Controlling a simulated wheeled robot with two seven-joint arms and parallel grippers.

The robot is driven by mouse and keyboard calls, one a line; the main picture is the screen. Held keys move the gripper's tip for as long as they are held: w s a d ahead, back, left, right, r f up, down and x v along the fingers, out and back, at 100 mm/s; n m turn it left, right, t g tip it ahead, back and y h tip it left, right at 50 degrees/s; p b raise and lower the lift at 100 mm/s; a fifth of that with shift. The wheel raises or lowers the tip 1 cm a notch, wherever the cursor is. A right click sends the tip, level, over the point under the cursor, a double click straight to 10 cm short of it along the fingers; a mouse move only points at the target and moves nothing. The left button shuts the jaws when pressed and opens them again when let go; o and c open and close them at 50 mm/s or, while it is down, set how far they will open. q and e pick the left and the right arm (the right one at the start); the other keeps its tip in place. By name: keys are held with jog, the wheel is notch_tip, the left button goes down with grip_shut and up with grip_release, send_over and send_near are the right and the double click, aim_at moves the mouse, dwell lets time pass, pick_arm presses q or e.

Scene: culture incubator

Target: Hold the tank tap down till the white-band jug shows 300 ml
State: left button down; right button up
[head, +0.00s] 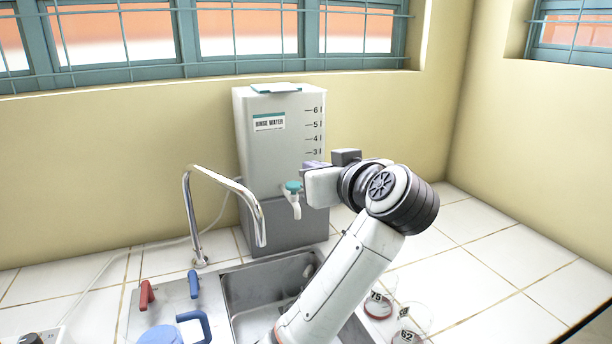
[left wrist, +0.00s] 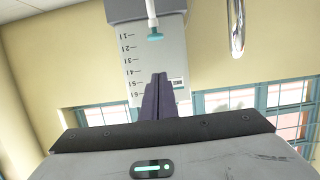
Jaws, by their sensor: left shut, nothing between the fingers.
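The white rinse-water tank (head: 270,150) stands on a grey block behind the sink. Its tap (head: 294,190), with a teal top and white spout, faces the sink. My left gripper (head: 311,166) is beside and above the tap in the head view, its dark purple fingers shut and empty. In the left wrist view the tank (left wrist: 145,65) is upside down; the tap (left wrist: 155,36) lies beyond the closed fingertips (left wrist: 159,76), with a visible gap in that picture. I cannot make out a white-band jug or its level; my arm covers part of the sink. My right gripper is out of view.
A metal faucet (head: 225,182) arches over the steel sink (head: 250,288). Red (head: 147,295) and blue (head: 194,284) handles stand left of it, with a blue-topped item (head: 160,335) in front. Glass vessels (head: 378,306) marked with numbers stand right of my arm. Tiles at the right are clear.

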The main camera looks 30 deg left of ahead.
pick_arm(q)
send_over(294, 186)
jog(key=s+d, duration=0.2)
jog(key=f, duration=0.2)
jog(key=shift+w+a+f+p, duration=0.15)
jog(key=shift+w+f+p, duration=0.1)
jog(key=shift+f, duration=0.35)
jog(key=shift+w+a+f+p, duration=0.15)
jog(key=shift+f+p, duration=0.1)
jog(key=shift+f, duration=1.25)
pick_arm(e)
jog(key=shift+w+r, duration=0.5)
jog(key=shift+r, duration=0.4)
